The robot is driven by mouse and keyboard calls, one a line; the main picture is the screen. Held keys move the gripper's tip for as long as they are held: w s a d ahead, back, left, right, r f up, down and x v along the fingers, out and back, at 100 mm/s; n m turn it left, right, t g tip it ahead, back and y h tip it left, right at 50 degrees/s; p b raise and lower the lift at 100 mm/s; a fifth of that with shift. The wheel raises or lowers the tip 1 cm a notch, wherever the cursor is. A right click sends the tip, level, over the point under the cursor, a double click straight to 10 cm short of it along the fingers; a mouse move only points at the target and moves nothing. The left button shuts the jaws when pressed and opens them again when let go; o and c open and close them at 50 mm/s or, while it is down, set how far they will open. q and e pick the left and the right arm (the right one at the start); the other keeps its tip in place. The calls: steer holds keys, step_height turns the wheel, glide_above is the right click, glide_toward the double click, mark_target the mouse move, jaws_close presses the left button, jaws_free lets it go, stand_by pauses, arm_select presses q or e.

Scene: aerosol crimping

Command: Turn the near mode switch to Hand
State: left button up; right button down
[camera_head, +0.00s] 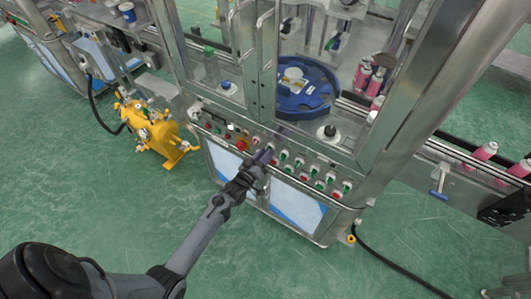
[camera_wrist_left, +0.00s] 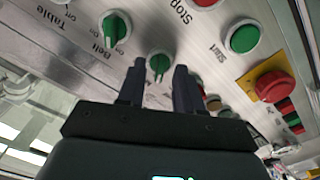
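In the left wrist view a green rotary switch (camera_wrist_left: 159,66) sits on the panel just beyond and between the fingertips of my left gripper (camera_wrist_left: 158,80). The gripper is open, one finger to each side of the knob, with no clear contact. Any label of this switch is hidden, so I cannot read Hand or tell for certain that it is the near mode switch. In the head view my left gripper (camera_head: 265,157) is at the front control panel (camera_head: 215,128), covering part of it. My right gripper is not in view.
A green Start button (camera_wrist_left: 243,38) and a red emergency button (camera_wrist_left: 273,87) on a yellow plate are to the right. A blue turntable (camera_head: 300,100) stands behind the machine's metal frame. A yellow pump (camera_head: 155,132) is at left.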

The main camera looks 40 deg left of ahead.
arm_select(q)
steer(key=s+d, duration=0.1)
steer(key=s, duration=0.9)
steer(key=shift+d+p, duration=0.15)
steer(key=shift+p, duration=0.3)
steer(key=s+d+r+m+g+h, duration=0.2)
steer(key=s+d+m+g, duration=0.15)
steer(key=d, duration=0.25)
steer(key=s+d+r+m+g+h, duration=0.1)
steer(key=s+d+r+m+g, duration=0.15)
steer(key=s+d, duration=0.35)
steer(key=s+d+r+m+g, duration=0.3)
steer(key=s+g, duration=0.5)
steer(key=s, duration=0.3)
step_height(320, 180, up, 25)
steer(key=p, duration=2.5)
steer(key=shift+s+a+m+y, duration=0.3)
steer(key=shift+s+a, duration=0.05)
steer(key=shift+s, duration=0.05)
